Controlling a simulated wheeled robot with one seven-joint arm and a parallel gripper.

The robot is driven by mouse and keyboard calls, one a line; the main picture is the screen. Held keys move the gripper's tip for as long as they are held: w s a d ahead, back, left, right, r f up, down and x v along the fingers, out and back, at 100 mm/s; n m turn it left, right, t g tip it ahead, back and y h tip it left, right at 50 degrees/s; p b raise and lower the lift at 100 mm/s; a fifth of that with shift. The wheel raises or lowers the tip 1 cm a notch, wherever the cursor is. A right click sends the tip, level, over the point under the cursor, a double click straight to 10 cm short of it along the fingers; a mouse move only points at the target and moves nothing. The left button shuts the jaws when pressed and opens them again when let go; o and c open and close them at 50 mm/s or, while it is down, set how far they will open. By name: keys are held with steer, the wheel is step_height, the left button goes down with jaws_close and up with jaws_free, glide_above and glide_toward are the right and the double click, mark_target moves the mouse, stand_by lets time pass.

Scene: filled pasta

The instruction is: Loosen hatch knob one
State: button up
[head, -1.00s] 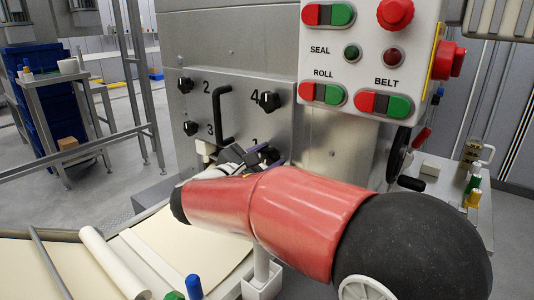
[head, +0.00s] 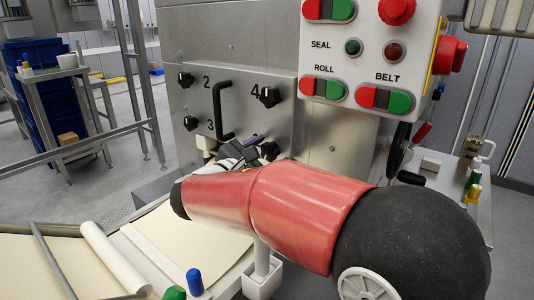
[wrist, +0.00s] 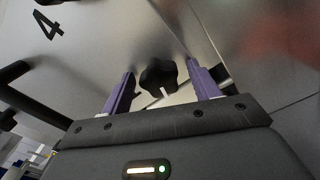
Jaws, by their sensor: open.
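The hatch (head: 238,104) is a grey metal plate with a black handle (head: 217,112) and black star-shaped knobs. Labels 2, 3 and 4 are readable beside three of them. The lower right knob (head: 270,151) is partly hidden behind my gripper (head: 248,147), and I cannot read its number. In the wrist view this black knob (wrist: 158,76) sits between the two purple fingers of my gripper (wrist: 159,71), below and right of the label 4. The fingers are open, one on each side, with visible gaps to the knob.
A control box (head: 370,50) with red and green buttons hangs to the right above my arm. A black handwheel (head: 398,152) stands right of the hatch. Below is a table with pale dough sheets (head: 190,240), a dough roll (head: 112,258) and blue and green-capped items.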

steer(key=v, duration=0.7)
steer(key=shift+s+a+b, duration=0.25)
steer(key=shift+s+b, duration=0.05)
steer(key=shift+b, duration=0.15)
